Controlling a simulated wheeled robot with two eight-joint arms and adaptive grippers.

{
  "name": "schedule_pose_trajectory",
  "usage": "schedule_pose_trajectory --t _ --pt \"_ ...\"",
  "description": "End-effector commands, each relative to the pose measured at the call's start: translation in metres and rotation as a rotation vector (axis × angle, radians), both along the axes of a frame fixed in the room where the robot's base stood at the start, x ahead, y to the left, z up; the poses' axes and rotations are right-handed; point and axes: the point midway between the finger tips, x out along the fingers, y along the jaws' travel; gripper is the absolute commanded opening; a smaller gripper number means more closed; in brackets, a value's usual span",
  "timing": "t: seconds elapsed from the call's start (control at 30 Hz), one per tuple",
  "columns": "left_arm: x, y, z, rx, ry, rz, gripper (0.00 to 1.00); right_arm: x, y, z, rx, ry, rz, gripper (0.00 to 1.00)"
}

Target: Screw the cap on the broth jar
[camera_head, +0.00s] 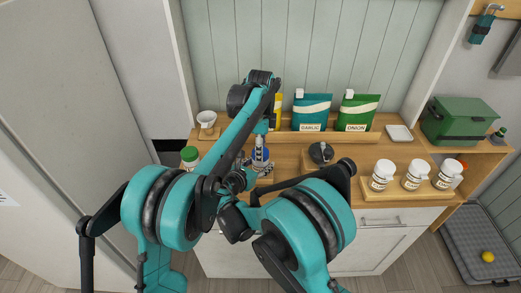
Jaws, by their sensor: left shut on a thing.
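A small jar with blue and white showing (261,157) stands on the wooden counter, partly hidden by my arms. It appears to be the broth jar. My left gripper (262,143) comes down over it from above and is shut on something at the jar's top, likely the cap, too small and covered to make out. My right gripper (243,172) is low beside the jar, partly hidden by arm links. I cannot tell whether it touches the jar or how its fingers stand.
A green-lidded jar (189,157) and white cup (207,119) stand left. Garlic (311,112) and onion (357,112) pouches stand behind. A dark round object (320,153) sits right of the jar. Several white bottles (413,175) and a green box (459,121) are further right.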

Motion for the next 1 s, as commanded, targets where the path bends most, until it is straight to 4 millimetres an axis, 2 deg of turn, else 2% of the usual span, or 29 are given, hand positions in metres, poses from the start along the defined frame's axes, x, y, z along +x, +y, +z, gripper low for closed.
schedule_pose_trajectory --t 0.03,0.07,0.1,0.13,0.43,0.77,1.0 --pt "0.000 0.000 0.000 0.000 -0.001 0.001 0.13 0.000 0.000 0.001 -0.002 -0.001 0.000 0.00" --pt "0.000 0.000 0.000 0.000 -0.001 0.001 0.56 0.000 0.000 0.001 -0.002 -0.001 0.000 0.00" --pt "0.000 0.000 0.000 0.000 -0.001 0.001 0.66 0.000 0.000 0.001 -0.002 -0.001 0.000 0.00" --pt "0.000 0.000 0.000 0.000 -0.001 0.002 0.69 0.000 0.000 0.001 -0.002 -0.001 0.000 0.00" --pt "0.000 0.000 0.002 0.000 0.000 0.003 0.69 0.000 0.000 0.001 -0.001 0.000 0.000 0.00" --pt "0.000 0.000 0.041 0.000 0.000 0.004 0.69 0.000 0.000 0.000 -0.001 0.000 0.000 0.00" --pt "0.000 0.000 0.045 0.000 0.000 0.004 0.69 0.000 0.000 0.000 -0.001 0.000 0.000 0.00"
